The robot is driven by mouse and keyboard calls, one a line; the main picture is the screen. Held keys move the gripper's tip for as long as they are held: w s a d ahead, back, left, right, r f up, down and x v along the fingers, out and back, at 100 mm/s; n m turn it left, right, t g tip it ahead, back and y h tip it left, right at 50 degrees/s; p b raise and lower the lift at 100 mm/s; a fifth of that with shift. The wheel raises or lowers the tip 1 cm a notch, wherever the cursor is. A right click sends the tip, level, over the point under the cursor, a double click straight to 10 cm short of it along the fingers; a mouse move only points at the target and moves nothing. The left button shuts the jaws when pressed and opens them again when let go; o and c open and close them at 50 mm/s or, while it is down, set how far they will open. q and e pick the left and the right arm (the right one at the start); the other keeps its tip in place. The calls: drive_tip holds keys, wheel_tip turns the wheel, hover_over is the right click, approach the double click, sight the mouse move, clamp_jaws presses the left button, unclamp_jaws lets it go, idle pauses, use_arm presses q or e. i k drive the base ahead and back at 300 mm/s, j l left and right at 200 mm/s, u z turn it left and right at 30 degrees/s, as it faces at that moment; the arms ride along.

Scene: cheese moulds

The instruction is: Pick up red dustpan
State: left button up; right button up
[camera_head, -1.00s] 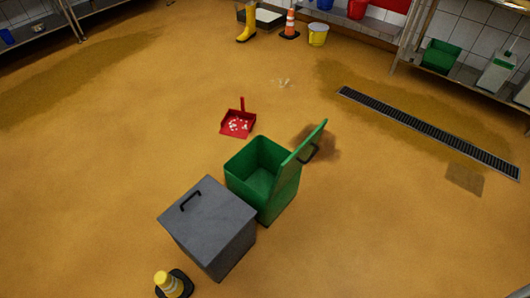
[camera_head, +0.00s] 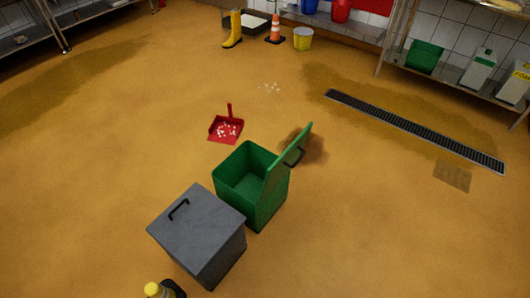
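The red dustpan (camera_head: 226,129) lies on the orange-brown floor, left of the picture's middle. Its short handle stands up at the back, and several small white bits lie in its pan. It sits just behind an open green bin, with a gap of bare floor between them. Neither of my grippers is in view.
The green bin (camera_head: 242,193) stands with its lid raised on the right. A grey lidded bin (camera_head: 199,234) stands close in front of it.

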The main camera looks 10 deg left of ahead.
sight(226, 130)
drive_tip(key=i+l+z, duration=0.7)
drive_tip(key=i+z, duration=0.15)
drive_tip(key=i, duration=0.25)
drive_tip(key=i+l, duration=0.1)
drive_tip(key=i, duration=0.5)
drive_tip(key=i+l+u, duration=0.1)
drive_tip(key=i, duration=0.5)
drive_tip(key=i+l, duration=0.2)
drive_tip(key=i, duration=0.4)
drive_tip(key=i+j+u, duration=0.25)
drive_tip(key=u, duration=0.25)
drive_tip(key=i+u, duration=1)
drive_tip(key=i+l+u, duration=0.25)
drive_tip(key=u, duration=0.25)
